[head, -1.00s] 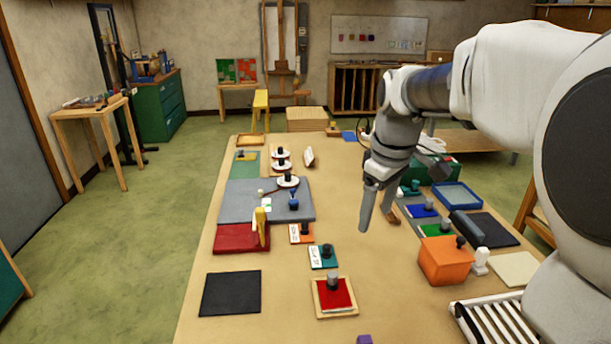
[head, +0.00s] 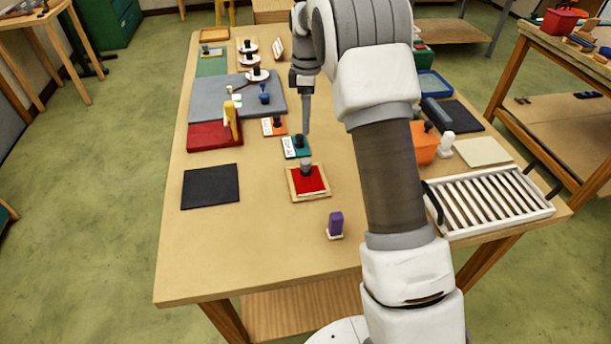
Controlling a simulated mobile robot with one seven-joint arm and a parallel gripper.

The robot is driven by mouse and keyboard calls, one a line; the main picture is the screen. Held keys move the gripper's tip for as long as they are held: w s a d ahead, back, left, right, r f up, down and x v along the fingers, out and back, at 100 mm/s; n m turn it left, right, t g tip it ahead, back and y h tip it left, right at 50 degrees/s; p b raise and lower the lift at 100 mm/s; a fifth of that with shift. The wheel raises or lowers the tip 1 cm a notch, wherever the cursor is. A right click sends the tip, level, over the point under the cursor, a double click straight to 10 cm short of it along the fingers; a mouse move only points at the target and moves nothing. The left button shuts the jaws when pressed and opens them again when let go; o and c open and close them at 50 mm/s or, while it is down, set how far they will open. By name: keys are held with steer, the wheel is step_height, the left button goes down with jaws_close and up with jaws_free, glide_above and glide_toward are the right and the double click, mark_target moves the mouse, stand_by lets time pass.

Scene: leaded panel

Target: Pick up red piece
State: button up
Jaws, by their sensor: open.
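A red square piece (head: 314,184) with an upright grey knob (head: 306,168) lies in a shallow wooden tray (head: 293,197) near the middle of the table. My gripper (head: 307,130) points down above the table, just beyond the red piece in the picture. It is seen nearly edge-on, open, with nothing visible between its fingers. Its tips look apart from the knob; their exact height is hard to tell. A second red thing, a flat red block (head: 205,137) with a yellow upright part (head: 231,120), lies farther left.
A teal piece with a dark knob (head: 299,143) stands close to my fingertips. A purple block (head: 335,223) is nearer. A black mat (head: 210,187) lies left, a white slatted rack (head: 490,203) right. The table's front is clear.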

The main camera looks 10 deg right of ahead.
glide_toward(305, 161)
step_height(305, 161, down, 5)
steer(key=shift+s+d+f+p, duration=0.15)
steer(key=shift+p, duration=0.25)
steer(key=shift+f+p, duration=0.55)
steer(key=shift+f, duration=2.1)
steer(key=shift+a, duration=0.25)
jaws_close()
